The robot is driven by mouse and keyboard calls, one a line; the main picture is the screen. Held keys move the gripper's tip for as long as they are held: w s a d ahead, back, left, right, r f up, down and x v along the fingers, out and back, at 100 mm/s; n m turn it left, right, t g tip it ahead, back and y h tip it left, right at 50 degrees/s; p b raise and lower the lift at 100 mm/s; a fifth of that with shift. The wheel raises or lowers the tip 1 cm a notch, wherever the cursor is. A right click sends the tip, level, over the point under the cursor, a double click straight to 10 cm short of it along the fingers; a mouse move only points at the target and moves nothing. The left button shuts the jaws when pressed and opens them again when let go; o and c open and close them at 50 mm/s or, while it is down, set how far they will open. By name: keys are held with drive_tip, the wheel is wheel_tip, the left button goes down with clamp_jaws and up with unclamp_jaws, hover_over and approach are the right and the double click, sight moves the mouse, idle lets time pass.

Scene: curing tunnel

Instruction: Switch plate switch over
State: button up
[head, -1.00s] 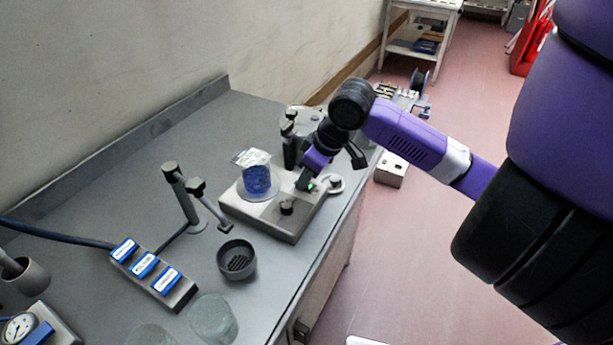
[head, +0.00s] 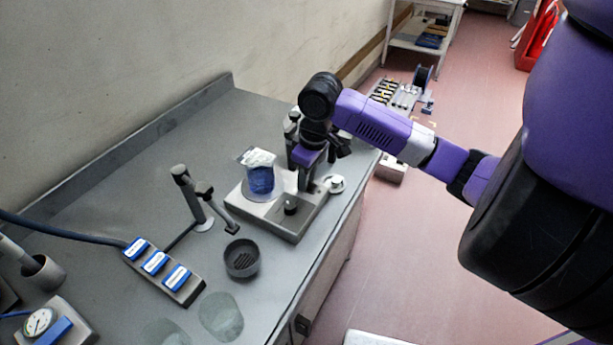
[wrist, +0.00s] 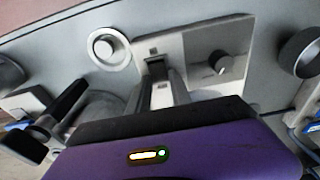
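The plate (head: 275,228) is a grey box with a round black knob (head: 291,208) on the bench. A beaker of blue contents (head: 261,180) stands on the plate's round top. My gripper (wrist: 160,90) points down at the plate's right rear part, its pale fingers close together with nothing seen held. Contact with the switch cannot be told. My wrist hides that part in the head view.
A white knob on a round base (head: 335,184) is right of the plate. The bench's back left is clear.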

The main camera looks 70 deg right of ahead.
sight(310, 185)
drive_tip(key=shift+o, duration=1.3)
drive_tip(key=shift+r, duration=0.1)
wheel_tip(310, 185, up, 8)
drive_tip(key=s, duration=0.1)
drive_tip(key=shift+f, duration=0.2)
drive_tip(key=shift+a, duration=0.1)
